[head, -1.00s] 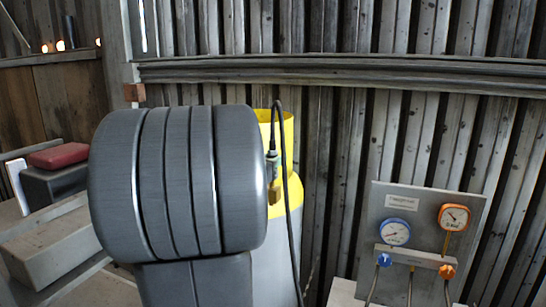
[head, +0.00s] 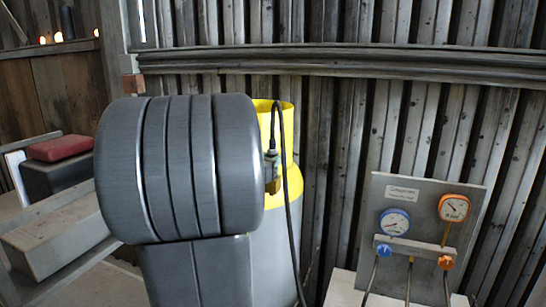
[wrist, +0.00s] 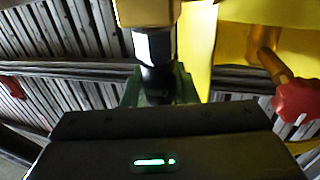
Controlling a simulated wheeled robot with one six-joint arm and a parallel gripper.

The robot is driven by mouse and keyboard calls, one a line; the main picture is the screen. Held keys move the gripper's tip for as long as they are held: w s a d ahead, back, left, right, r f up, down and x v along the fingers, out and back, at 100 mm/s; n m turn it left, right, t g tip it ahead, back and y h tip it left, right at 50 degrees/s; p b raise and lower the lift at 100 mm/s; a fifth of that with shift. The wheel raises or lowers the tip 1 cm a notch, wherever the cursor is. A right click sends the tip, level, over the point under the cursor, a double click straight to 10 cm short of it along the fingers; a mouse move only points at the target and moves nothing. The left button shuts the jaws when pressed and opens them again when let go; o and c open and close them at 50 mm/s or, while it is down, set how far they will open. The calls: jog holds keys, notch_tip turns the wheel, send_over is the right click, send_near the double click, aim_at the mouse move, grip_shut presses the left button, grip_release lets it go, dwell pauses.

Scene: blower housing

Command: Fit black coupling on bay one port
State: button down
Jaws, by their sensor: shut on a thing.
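In the wrist view my gripper (wrist: 158,90) has green fingers closed around the black coupling (wrist: 155,75). The coupling's bright metal collar (wrist: 153,46) points up at a brass block (wrist: 148,12) at the top edge. Collar and brass appear to meet; I cannot tell whether it is seated. In the head view the coupling (head: 271,158) hangs on a black hose, just above a brass fitting (head: 273,186) in the opening of a yellow-topped cylinder (head: 296,185). My own arm hides the gripper there. No bay label is readable.
A red knob (wrist: 297,100) on a brass stem stands at the right of the wrist view, near the gripper. A gauge panel (head: 425,215) with blue and orange knobs stands at right. A red pad (head: 60,148) lies on a dark box at left. The hose loops over the cylinder.

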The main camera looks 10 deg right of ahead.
jog(key=shift+f, duration=0.15)
jog(key=c, duration=1.1)
grip_release()
jog(key=b+v, duration=0.2)
jog(key=v, duration=1.1)
jog(key=shift+s+a+b, duration=0.3)
jog(key=p+x, duration=0.2)
jog(key=x, duration=1.2)
jog(key=shift+p, duration=0.3)
jog(key=shift+s+a+r, duration=0.1)
jog(key=shift+r, duration=0.25)
jog(key=shift+f, duration=0.15)
